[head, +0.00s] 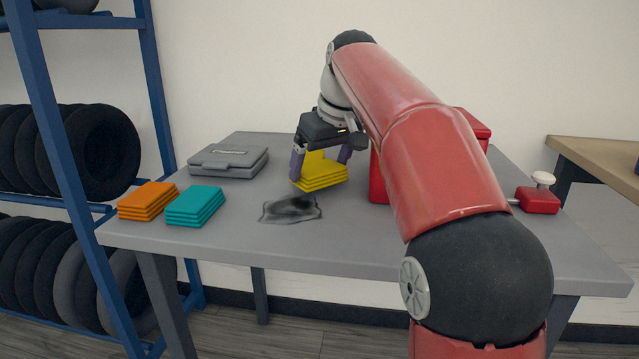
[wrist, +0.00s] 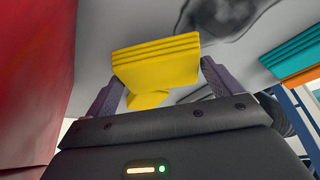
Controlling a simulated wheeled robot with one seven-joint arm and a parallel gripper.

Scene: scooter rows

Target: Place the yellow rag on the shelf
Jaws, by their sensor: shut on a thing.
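The yellow rag (head: 321,177) is a folded stack with a raised part, in the middle of the grey table. My gripper (head: 320,160) is above it, pointing down, with one finger on each side. In the wrist view, the rag (wrist: 157,62) sits between the two purple-grey fingers (wrist: 163,80), with its narrower part close to the palm. The gripper is shut on it. Whether the rag touches the table is hard to tell. A blue shelf rack (head: 152,85) holding black tyres stands at the left.
The table (head: 365,235) also bears a grey case (head: 228,161), an orange rag stack (head: 147,201), a teal rag stack (head: 195,206), a dark crumpled cloth (head: 290,209) and a red box (head: 377,178) close to the gripper. A red item with a white knob (head: 538,199) stands at right.

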